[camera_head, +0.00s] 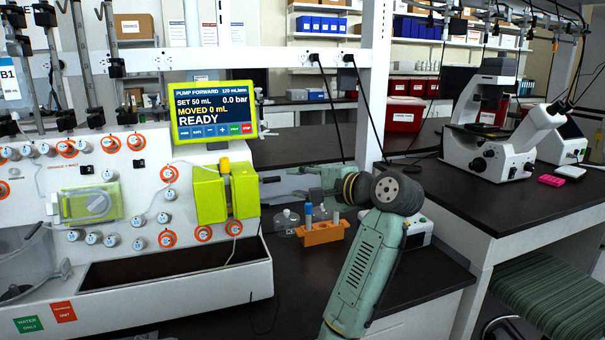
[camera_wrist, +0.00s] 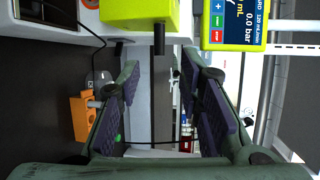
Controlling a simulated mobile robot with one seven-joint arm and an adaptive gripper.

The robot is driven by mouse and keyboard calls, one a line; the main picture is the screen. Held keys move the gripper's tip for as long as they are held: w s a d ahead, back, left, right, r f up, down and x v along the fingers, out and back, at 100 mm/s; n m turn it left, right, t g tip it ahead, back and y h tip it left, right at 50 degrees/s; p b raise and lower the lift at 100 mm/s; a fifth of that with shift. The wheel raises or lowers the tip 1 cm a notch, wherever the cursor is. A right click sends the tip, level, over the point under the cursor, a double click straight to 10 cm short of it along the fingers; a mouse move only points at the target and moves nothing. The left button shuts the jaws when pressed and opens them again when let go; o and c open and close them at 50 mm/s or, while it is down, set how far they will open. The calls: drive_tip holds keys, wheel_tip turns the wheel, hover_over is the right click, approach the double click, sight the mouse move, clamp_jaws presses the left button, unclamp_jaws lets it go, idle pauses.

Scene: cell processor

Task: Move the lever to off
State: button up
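A short black lever (camera_head: 270,180) sticks out from the right side of a yellow-green block (camera_head: 242,190) on the front of the processor. In the wrist view, the lever (camera_wrist: 159,42) points down from the yellow-green block (camera_wrist: 138,12). My gripper (camera_head: 292,182) is just right of the lever in the head view. In the wrist view, my gripper (camera_wrist: 158,65) is open, with padded fingers on both sides and nothing held. The lever's end lies in line with the gap, close to the fingertips. I cannot tell whether either finger touches it.
A pump display (camera_head: 213,110) reading READY stands above the block. An orange tube rack (camera_head: 322,234) and a glass bottle (camera_head: 287,224) stand on the dark bench below my gripper. A microscope (camera_head: 490,145) stands on the right bench. A white post (camera_head: 376,75) rises behind my arm.

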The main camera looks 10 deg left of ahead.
sight(275, 180)
drive_tip(key=p+x, duration=0.3)
drive_tip(key=x, duration=0.7)
drive_tip(key=shift+a, duration=0.4)
clamp_jaws()
